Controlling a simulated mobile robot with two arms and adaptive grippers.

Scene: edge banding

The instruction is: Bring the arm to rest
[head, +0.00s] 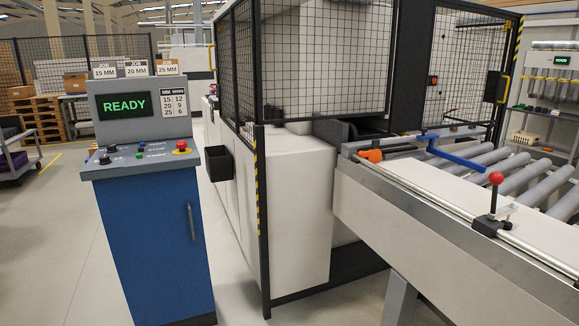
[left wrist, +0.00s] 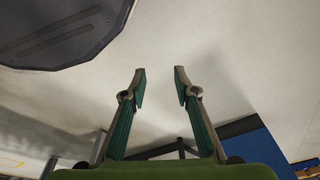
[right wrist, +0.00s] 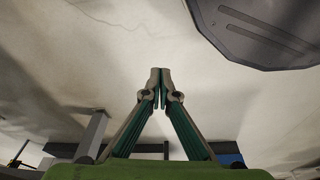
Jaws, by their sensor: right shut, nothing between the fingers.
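My left gripper (left wrist: 160,82) is open and empty in the left wrist view, its two green-padded fingers apart over bare pale floor. My right gripper (right wrist: 160,85) is shut in the right wrist view, its fingertips together with nothing between them. Neither arm shows in the head view. The blue control console (head: 155,240) stands at the left of the head view. Its green screen (head: 124,106) reads READY.
A caged machine (head: 290,180) stands in the middle of the head view. A roller conveyor (head: 480,160) with a red-knobbed lever (head: 495,180) is at the right. A dark bin (head: 218,163) hangs beside the console. Pallets (head: 58,125) and a cart (head: 18,150) are at the far left.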

